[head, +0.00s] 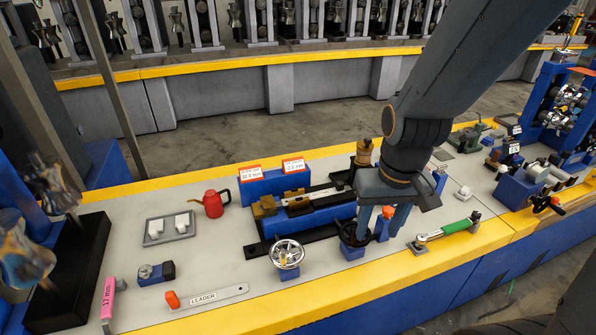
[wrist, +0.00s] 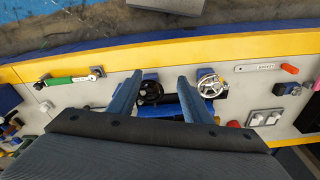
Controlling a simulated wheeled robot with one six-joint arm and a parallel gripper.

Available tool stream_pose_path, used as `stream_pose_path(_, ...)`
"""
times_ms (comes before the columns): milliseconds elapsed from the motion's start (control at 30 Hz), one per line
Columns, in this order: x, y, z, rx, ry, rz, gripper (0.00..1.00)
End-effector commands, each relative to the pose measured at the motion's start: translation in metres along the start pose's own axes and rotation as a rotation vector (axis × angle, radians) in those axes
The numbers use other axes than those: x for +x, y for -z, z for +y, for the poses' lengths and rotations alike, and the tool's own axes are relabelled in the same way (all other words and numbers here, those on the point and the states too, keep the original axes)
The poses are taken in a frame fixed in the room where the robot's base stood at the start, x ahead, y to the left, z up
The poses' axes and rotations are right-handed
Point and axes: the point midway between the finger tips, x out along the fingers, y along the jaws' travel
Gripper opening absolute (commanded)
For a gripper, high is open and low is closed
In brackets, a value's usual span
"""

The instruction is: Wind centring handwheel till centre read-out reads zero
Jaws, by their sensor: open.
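Two handwheels stand at the front of the blue slide unit (head: 320,219). One is a chrome spoked handwheel (head: 288,254); the other is a black handwheel (head: 355,233), partly hidden by my gripper. Which one is the centring wheel I cannot tell. Two white read-out cards with red tops, a left one (head: 251,172) and a right one (head: 293,165), stand behind the slide; their figures are too small to read surely. My gripper (head: 380,222) is open, pointing down at the black wheel. In the wrist view the black wheel (wrist: 150,92) shows between the fingers and the chrome wheel (wrist: 211,86) just right of them.
A green-handled tool (head: 447,230) lies right of my gripper. A LEADER strip (head: 208,298), a red can (head: 212,203) and a grey tray (head: 170,229) lie to the left. The yellow bench edge (head: 350,287) runs along the front. Bare bench lies between tray and chrome wheel.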

Motion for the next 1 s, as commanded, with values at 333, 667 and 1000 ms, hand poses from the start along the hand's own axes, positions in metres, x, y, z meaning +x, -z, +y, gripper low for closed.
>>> stream_pose_path(333,0.0,0.0,0.0,0.0,0.0,0.0,0.45)
stream_pose_path(667,-0.004,0.015,0.0,0.041,0.0,-0.015,0.33)
stream_pose_path(1000,0.012,0.081,-0.001,0.26,-0.012,-0.081,0.33)
